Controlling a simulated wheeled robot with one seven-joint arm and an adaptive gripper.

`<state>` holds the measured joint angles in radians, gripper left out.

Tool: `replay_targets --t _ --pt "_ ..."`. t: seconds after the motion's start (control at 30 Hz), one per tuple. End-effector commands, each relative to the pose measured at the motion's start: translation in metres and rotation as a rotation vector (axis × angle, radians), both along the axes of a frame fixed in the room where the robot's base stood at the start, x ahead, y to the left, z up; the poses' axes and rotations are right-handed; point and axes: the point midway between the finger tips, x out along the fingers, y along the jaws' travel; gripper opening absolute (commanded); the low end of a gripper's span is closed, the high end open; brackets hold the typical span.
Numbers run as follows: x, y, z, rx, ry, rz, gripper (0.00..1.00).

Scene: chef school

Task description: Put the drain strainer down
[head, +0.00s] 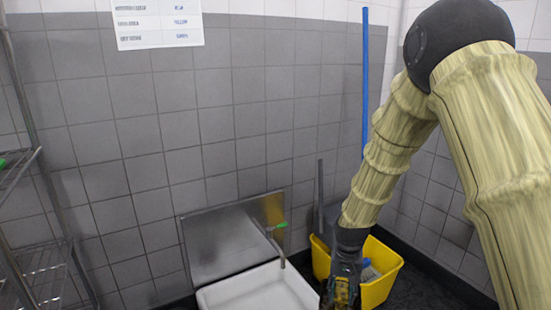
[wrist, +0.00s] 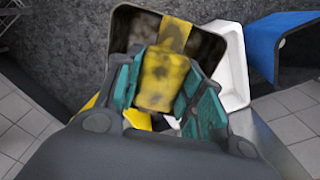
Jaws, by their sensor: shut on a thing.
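My gripper (wrist: 164,70) has teal fingers on either side of a worn yellow piece with dark stains, which I take to be part of the drain strainer (wrist: 158,85). It is shut on this piece. A dark-rimmed panel with a mottled brown-grey face (wrist: 130,28) shows just beyond the fingers; I cannot tell whether it belongs to the strainer. In the head view my gripper (head: 342,292) is low at the bottom edge, in front of the yellow bucket, with small yellow bits showing at it. Most of the held thing is hidden there.
A white sink (head: 255,288) with a metal splashback (head: 225,245) and tap (head: 275,245) stands left of my gripper. A yellow bucket (head: 384,290) is behind and right of it. A wire rack (head: 35,270) stands far left. A blue pole (head: 365,80) rises by the tiled wall.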

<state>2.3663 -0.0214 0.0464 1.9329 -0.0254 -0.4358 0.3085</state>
Motion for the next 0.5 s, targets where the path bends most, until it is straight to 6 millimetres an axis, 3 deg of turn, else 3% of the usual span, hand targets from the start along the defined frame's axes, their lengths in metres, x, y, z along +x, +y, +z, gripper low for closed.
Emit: replay_targets --t 0.2,0.5 --pt "-0.030 0.006 0.025 0.000 -0.003 0.119 0.08" --pt "-0.059 0.011 0.046 -0.002 -0.004 0.230 0.08"
